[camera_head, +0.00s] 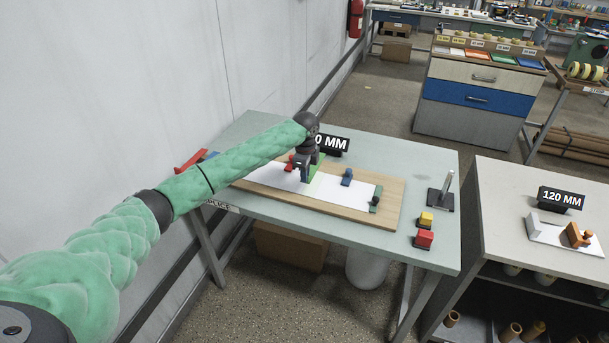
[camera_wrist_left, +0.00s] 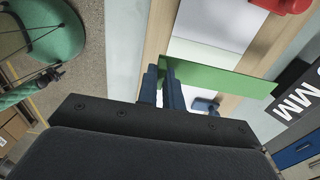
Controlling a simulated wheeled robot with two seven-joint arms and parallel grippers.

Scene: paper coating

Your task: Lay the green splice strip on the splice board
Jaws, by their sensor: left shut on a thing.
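The splice board (camera_head: 392,212) is a wooden board with white paper on it, lying on the grey-green table. My left gripper (camera_head: 305,174) is over the middle of the board, shut on the green splice strip (camera_head: 317,162). In the left wrist view the strip (camera_wrist_left: 222,78) reaches out from between the fingers (camera_wrist_left: 164,85), crosswise over the white paper (camera_wrist_left: 212,25) and the wooden rail (camera_wrist_left: 262,50). It is held near one end. I cannot tell whether the strip touches the board. My right gripper is not in view.
Blue (camera_head: 347,176) and dark green (camera_head: 375,200) clamp-like pieces stand on the board, with a red one (camera_head: 290,160) beside my gripper. A black "MM" sign (camera_head: 332,144) stands behind. Yellow (camera_head: 425,219) and red (camera_head: 424,238) blocks and a metal post (camera_head: 444,192) are at the table's right.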

